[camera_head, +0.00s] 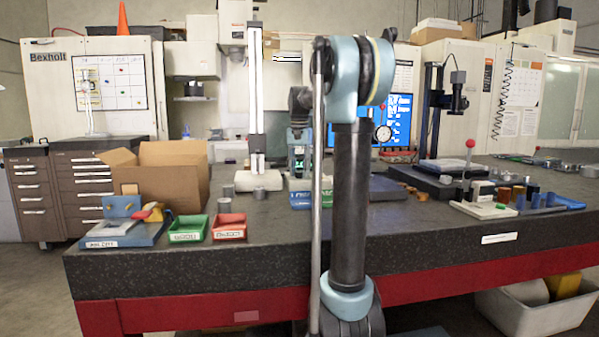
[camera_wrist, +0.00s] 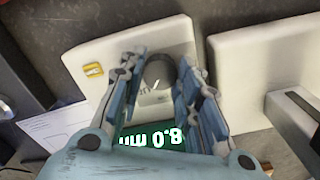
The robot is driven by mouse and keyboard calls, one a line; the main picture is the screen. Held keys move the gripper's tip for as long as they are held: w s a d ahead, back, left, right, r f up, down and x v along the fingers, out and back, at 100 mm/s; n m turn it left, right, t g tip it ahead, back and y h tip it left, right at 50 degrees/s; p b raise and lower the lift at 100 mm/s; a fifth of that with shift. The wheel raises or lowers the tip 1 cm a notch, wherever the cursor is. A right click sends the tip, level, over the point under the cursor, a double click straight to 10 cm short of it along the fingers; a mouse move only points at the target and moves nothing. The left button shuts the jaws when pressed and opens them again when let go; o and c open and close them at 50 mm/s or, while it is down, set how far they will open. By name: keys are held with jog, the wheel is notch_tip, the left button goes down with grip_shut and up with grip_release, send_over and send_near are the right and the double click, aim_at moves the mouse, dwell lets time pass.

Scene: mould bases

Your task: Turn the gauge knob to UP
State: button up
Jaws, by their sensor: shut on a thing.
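The gauge knob (camera_wrist: 158,72) is a grey round piece on a pale panel (camera_wrist: 100,52) in the wrist view. My gripper (camera_wrist: 158,66) has its two blue-grey fingers on either side of the knob and is shut on it. Dark lettering on the panel is partly hidden near the knob, so I cannot read where it points. In the head view, my gripper (camera_head: 299,160) is low over the bench, partly behind my arm; the knob is hidden there.
A second pale block (camera_wrist: 245,60) lies right of the panel. On the dark bench (camera_head: 400,225) stand a tall column (camera_head: 255,90), a cardboard box (camera_head: 175,170), green (camera_head: 188,228) and red bins (camera_head: 229,227). A microscope-like stand (camera_head: 435,110) and small parts are at right.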

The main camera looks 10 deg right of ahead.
jog(key=shift+w, duration=0.1)
dwell(0.3)
jog(key=o, duration=1.1)
jog(key=shift+c, duration=0.2)
jog(key=shift+r, duration=0.1)
notch_tip(320, 180, up, 12)
